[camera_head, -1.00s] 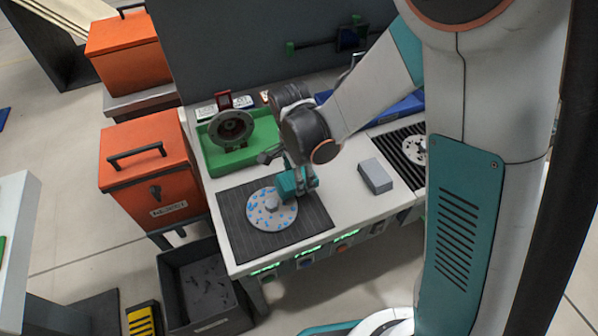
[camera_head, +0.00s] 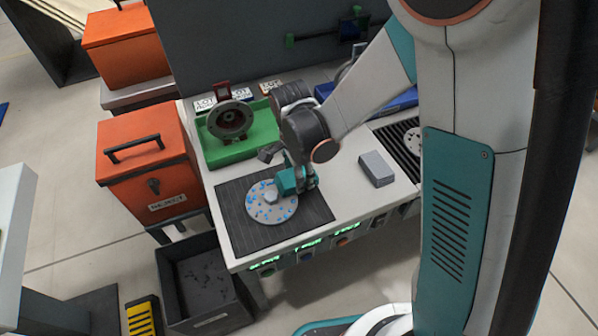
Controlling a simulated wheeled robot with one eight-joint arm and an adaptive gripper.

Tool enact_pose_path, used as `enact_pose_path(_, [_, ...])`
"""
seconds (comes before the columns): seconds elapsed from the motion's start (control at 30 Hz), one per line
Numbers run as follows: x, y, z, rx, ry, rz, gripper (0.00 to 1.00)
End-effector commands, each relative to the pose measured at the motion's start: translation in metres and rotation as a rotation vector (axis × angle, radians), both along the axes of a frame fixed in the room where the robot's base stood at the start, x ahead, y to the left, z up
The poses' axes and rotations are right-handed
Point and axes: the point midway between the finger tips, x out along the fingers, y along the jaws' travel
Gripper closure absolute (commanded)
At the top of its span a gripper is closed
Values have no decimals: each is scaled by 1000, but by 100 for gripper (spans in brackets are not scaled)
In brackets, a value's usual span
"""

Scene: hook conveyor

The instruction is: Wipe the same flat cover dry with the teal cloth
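The flat cover (camera_head: 282,214) is a pale round disc with blue spots over its face. It lies on the dark ribbed mat (camera_head: 238,222) at the front left of the bench. A light grey raised piece shows near its middle. My gripper (camera_head: 286,187) is low at the cover's upper right edge. A teal block-like shape shows at its end; I cannot tell whether this is the teal cloth or part of the gripper. The fingertips are too small and hidden to show whether they are open or shut, or whether they touch the cover.
A green tray (camera_head: 262,147) with a dark round housing (camera_head: 230,121) stands behind the mat. A grey block (camera_head: 376,169) lies to the right, before a black ribbed rack (camera_head: 386,137). An orange reject box (camera_head: 150,165) and a dark open bin (camera_head: 205,280) stand left.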

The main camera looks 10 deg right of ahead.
Motion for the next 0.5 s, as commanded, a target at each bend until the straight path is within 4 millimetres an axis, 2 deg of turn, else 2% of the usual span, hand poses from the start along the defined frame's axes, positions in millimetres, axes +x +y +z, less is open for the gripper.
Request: enact_pose_path(0.5, [0,0,-8,0,0,0,65])
